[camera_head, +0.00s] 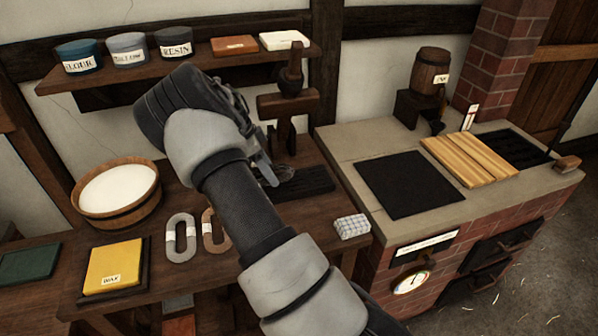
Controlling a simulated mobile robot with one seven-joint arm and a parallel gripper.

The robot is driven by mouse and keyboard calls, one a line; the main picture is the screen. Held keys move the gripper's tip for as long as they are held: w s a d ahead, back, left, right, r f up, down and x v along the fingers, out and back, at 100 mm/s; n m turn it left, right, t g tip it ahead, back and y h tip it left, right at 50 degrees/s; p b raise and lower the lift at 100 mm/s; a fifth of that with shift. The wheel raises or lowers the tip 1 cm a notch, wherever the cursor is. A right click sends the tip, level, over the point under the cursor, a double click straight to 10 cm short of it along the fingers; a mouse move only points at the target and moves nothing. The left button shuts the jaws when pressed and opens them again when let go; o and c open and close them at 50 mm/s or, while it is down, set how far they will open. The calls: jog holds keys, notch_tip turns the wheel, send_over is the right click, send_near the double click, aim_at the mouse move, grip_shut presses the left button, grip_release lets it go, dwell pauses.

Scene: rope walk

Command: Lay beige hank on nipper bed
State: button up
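Two oval hanks with pale bands lie on the wooden bench. One is grey (181,238), and the other is tan-brown (210,232), partly hidden by my arm. I cannot tell for sure which is the beige one. My gripper (272,172) is at the back of the bench, beside a dark ribbed slab (308,183) below a wooden post-like fixture (288,104). The slab may be the nipper bed, but no label shows. My arm covers much of the gripper, so its opening and anything between its fingers are unclear.
A wooden tub of white stuff (118,190), a yellow wax block (114,265) and a checked white block (352,226) stand on the bench. A shelf (190,68) holds tins above. At right, a brick stove (400,240) carries black plates, slatted wood (470,158) and a barrel (430,72).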

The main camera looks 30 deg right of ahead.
send_near(303, 179)
jog(key=shift+s+d+f, duration=0.2)
jog(key=shift+d+f, duration=0.05)
jog(key=shift+f, duration=0.2)
jog(key=shift+s+d+f, duration=0.15)
jog(key=shift+d+f, duration=0.15)
jog(key=shift+f, duration=0.15)
jog(key=shift+p+x, duration=0.5)
jog(key=shift+x, duration=1.35)
jog(key=shift+a, duration=0.1)
jog(key=shift+w+f, duration=0.1)
jog(key=shift+f, duration=0.05)
jog(key=o, duration=1.2)
jog(key=shift+c, duration=0.2)
